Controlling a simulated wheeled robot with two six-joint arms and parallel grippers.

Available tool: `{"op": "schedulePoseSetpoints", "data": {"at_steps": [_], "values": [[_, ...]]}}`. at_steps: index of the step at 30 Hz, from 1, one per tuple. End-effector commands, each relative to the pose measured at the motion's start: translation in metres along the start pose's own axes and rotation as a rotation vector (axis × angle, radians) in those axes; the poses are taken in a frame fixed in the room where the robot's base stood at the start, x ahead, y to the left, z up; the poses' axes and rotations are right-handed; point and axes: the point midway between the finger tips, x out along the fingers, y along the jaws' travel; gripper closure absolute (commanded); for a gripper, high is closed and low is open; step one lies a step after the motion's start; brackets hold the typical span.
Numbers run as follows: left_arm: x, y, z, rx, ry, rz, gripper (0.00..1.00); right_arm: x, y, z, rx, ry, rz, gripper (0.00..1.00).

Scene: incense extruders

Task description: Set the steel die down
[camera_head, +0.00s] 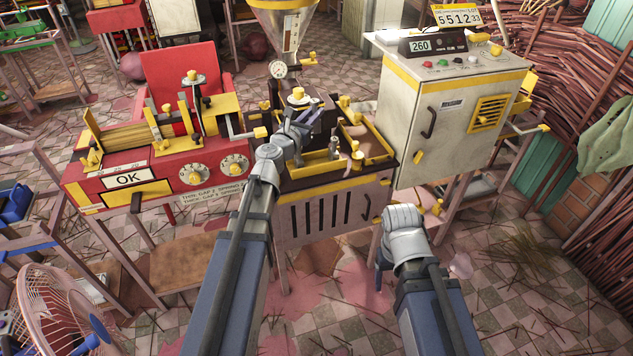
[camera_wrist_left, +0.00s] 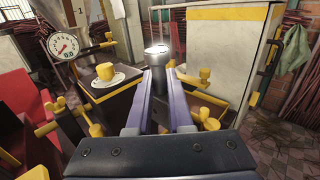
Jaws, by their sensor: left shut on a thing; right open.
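My left gripper (camera_head: 308,122) is over the middle machine bench, pointing away from me. In the left wrist view its two purple fingers (camera_wrist_left: 158,85) are closed together on the steel die (camera_wrist_left: 157,51), a small grey metal cylinder at the fingertips. In the head view the die is too small and too covered to make out clearly. I cannot tell from these views whether it touches a surface below. My right arm's pale wrist (camera_head: 405,235) is low, in front of the right cabinet; its gripper's fingers are mostly hidden behind the wrist.
A red machine with an OK panel (camera_head: 127,178) stands at left. A yellow-edged tray (camera_head: 372,142) and several yellow knobs surround the left gripper. A tall cream cabinet (camera_head: 405,108) stands at right. A hopper (camera_head: 282,25) rises behind. A pink fan (camera_head: 62,305) is at lower left.

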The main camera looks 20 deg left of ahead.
Motion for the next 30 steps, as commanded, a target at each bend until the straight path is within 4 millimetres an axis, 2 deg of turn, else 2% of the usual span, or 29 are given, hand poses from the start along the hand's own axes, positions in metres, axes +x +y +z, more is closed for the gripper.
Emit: {"op": "schedulePoseSetpoints", "data": {"at_steps": [1,6,17,27,30], "values": [[0.014,0.005,-0.031,-0.001,0.000,0.002,1.00,0.031,-0.003,-0.002,0.000,0.000,0.000,0.28],[0.036,0.011,-0.064,-0.001,0.000,0.006,1.00,0.064,-0.006,-0.004,0.000,0.000,0.000,0.28],[0.042,0.013,-0.074,-0.001,0.000,0.008,1.00,0.073,-0.007,-0.004,0.000,0.000,0.000,0.28],[0.042,0.013,-0.122,-0.001,0.000,0.008,1.00,0.121,-0.012,-0.007,0.000,0.000,0.000,0.28],[0.042,0.013,-0.131,-0.001,0.000,0.009,1.00,0.131,-0.012,-0.008,-0.001,0.000,0.001,0.28]]}}
